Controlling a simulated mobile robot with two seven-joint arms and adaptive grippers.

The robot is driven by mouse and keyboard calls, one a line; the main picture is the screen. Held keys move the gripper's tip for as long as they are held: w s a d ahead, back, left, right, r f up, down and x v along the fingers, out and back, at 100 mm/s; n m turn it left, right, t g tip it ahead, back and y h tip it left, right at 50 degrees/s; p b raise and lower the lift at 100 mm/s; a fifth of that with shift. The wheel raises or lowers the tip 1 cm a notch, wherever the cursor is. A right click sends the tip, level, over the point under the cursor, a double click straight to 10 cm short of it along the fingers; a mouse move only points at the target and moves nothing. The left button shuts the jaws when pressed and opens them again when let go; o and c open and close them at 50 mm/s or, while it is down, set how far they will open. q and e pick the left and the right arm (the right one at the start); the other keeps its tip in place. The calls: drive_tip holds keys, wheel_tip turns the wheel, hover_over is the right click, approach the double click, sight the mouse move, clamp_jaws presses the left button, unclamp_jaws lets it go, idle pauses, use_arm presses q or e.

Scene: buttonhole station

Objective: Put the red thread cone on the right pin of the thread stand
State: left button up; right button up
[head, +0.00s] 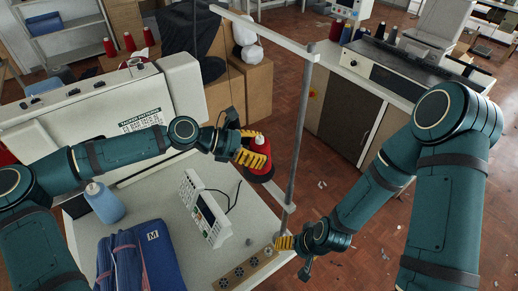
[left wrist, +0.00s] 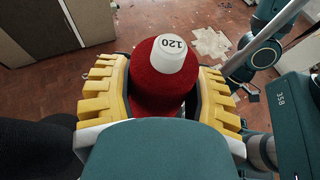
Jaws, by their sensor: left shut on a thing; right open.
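The red thread cone (head: 261,146) is held between the yellow fingers of my left gripper (head: 254,153). In the left wrist view the cone (left wrist: 155,85) sits between both fingers, its white tip marked 120 towards the camera. The thread stand (head: 297,130) has a grey upright pole, a top bar and a low pale arm reaching to the left. The cone shows above this low arm, near its left end. I cannot tell whether they touch, and I cannot make out the right pin. My right gripper (head: 285,243) is open and empty near the pole's foot.

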use_arm(q)
drive_tip(key=shift+f, duration=0.45)
drive_tip(key=o, duration=1.3)
drive_tip(key=v, duration=1.2)
